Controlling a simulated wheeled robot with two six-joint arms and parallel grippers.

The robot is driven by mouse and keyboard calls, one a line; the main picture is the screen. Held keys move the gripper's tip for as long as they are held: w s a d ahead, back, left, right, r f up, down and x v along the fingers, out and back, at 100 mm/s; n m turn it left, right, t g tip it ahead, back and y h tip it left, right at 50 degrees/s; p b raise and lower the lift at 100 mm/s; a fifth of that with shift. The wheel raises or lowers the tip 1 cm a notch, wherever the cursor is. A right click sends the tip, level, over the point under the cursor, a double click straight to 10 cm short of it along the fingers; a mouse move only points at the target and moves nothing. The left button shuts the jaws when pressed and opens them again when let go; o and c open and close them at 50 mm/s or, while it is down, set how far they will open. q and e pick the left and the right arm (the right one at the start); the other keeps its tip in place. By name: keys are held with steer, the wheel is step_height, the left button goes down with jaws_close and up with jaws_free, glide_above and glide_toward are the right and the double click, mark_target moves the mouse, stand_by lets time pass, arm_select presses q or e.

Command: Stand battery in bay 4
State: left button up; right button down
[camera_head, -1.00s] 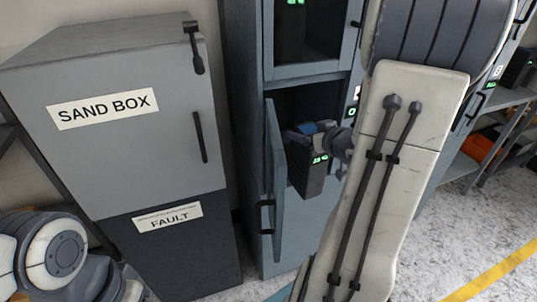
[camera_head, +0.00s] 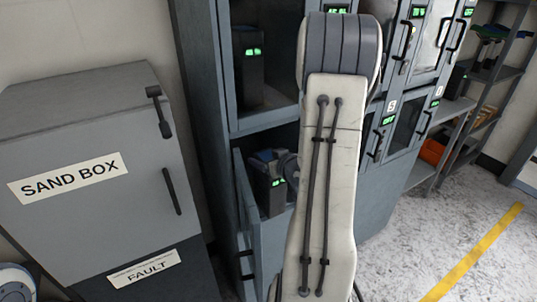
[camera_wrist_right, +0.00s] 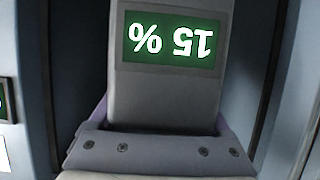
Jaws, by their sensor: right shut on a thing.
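A dark battery (camera_head: 268,190) with a small green display stands about upright at the opening of a lower bay in the blue-grey cabinet. My right gripper (camera_head: 274,157) is shut on its top, partly hidden behind my right arm. In the right wrist view the battery (camera_wrist_right: 170,90) fills the middle, its display reading 15 % upside down, with the gripper's jaws (camera_wrist_right: 163,122) around it. The bay's door (camera_head: 246,215) is swung open to the left. I cannot read this bay's number or see whether the battery touches its floor. My left gripper is out of view.
A grey sand box cabinet (camera_head: 90,150) stands left of the open door. The bay above holds another battery (camera_head: 249,68). More bays with shut doors (camera_head: 404,125) are to the right, then shelves with an orange bin (camera_head: 433,151). Floor is clear at the lower right.

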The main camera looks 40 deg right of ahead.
steer(key=w+r+p+x, duration=0.1)
steer(key=r+x, duration=0.1)
steer(key=x, duration=1.2)
steer(key=shift+r, duration=0.2)
steer(key=shift+d, duration=0.1)
steer(key=shift+f, duration=0.15)
steer(key=shift+c, duration=1.2)
jaws_free()
steer(key=shift+s+f, duration=0.1)
steer(key=shift+f, duration=0.2)
steer(key=shift+o, duration=1.2)
steer(key=v, duration=1.2)
steer(key=shift+r, duration=0.2)
